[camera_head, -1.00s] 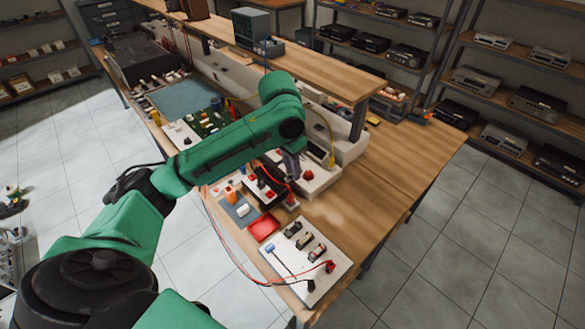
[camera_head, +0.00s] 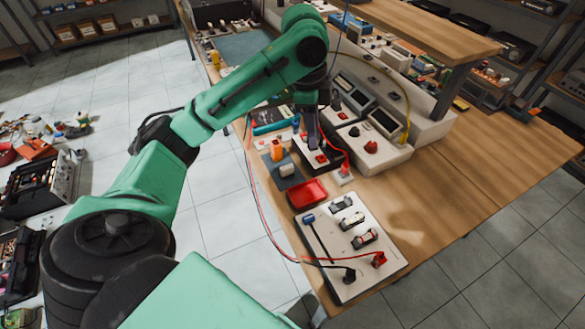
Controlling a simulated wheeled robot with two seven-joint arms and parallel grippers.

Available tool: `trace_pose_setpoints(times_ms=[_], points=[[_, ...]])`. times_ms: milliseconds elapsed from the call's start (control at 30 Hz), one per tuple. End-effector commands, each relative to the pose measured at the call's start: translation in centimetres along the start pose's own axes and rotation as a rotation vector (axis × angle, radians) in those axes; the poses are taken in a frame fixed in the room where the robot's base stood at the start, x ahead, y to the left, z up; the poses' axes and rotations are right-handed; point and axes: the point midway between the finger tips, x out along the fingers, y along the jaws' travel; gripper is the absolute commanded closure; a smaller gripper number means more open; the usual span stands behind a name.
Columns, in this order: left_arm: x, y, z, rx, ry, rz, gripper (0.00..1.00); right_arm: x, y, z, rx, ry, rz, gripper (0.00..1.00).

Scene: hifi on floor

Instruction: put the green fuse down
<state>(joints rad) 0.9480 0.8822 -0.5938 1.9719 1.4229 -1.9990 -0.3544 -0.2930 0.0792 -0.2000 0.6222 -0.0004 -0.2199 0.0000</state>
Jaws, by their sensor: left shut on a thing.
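My left gripper (camera_head: 314,142) points down over a small dark box with red parts (camera_head: 319,161) on the wooden bench. It is shut, but what its fingertips hold is too small and dark to make out. No green fuse can be picked out clearly. A red tray (camera_head: 307,194) lies on the bench below and left of the gripper in the picture. A pale board (camera_head: 349,272) nearer the front carries several small dark and silver parts, a blue-ended black lead and red and black plugs. My right gripper is not in view.
A grey mat (camera_head: 291,183) with an orange and a white part lies left of the dark box. White instruments (camera_head: 372,146) stand behind and right of the gripper. Red and black leads hang past the bench's left edge. Bare wood (camera_head: 440,195) lies to the right.

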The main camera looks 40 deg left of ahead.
Motion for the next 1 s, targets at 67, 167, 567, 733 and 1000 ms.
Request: trace_pose_setpoints(times_ms=[67,167,567,733,1000], points=[[1.1,0.1,0.2,0.066,0.005,0.007,1.0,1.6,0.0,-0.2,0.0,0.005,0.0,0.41],[1.8,0.2,0.3,0.098,0.006,0.014,1.0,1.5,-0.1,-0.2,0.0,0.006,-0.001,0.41],[13.8,0.2,2.1,0.094,0.004,0.016,1.0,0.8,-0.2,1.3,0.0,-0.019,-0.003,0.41],[16.7,0.1,2.5,0.096,0.005,0.013,1.0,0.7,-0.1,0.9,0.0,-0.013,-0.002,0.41],[20.4,0.1,3.0,0.097,0.006,0.009,1.0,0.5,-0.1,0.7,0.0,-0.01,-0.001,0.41]])
